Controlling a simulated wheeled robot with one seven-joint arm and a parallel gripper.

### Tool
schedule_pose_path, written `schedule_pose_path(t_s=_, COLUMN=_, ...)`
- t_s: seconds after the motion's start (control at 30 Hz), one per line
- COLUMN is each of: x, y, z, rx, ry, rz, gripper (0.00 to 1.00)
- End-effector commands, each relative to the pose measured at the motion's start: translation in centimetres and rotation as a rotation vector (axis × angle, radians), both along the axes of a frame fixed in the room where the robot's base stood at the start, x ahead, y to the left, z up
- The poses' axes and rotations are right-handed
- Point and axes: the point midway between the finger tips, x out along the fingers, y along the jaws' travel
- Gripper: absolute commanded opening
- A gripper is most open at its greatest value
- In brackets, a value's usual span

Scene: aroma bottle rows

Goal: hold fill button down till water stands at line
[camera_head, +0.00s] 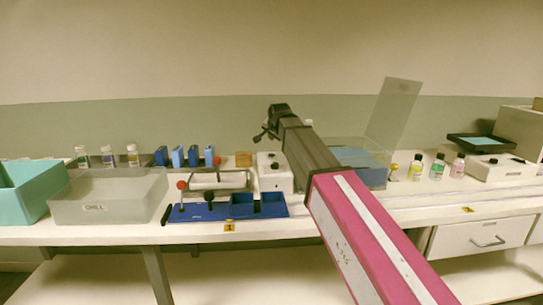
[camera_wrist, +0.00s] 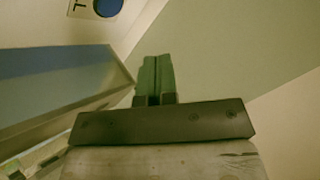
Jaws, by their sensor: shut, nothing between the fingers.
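My gripper (camera_head: 266,130) is raised above the bench at the middle of the head view. In the wrist view its two fingers (camera_wrist: 155,70) are shut together and empty. A round blue button (camera_wrist: 108,6) on a pale panel shows at the top edge of the wrist view, cut off, with part of a dark letter beside it. The fingertips are apart from it. A clear box (camera_head: 375,178) with bluish contents stands behind my arm, its clear lid (camera_head: 394,108) raised. A bluish surface (camera_wrist: 50,85) fills the left of the wrist view. I cannot make out a water level or line.
A white box (camera_head: 274,178) with a dark knob stands below my gripper. A blue tray (camera_head: 225,210) with red-knobbed levers, a frosted bin (camera_head: 110,195) and a teal bin (camera_head: 25,190) are to the left. Several small bottles (camera_head: 437,167) stand right.

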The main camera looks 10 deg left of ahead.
Motion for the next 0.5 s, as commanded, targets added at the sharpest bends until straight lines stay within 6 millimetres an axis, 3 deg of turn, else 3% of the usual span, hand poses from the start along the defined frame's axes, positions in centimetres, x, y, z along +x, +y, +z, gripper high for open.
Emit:
schedule_pose_path(t_s=0.2, x=0.0, y=0.0, z=-2.7, rx=-0.001, ry=0.0, rz=-0.001, gripper=0.0)
schedule_pose_path(t_s=0.5, x=0.0, y=0.0, z=-4.4, rx=0.0, ry=0.0, rz=0.0, gripper=0.0)
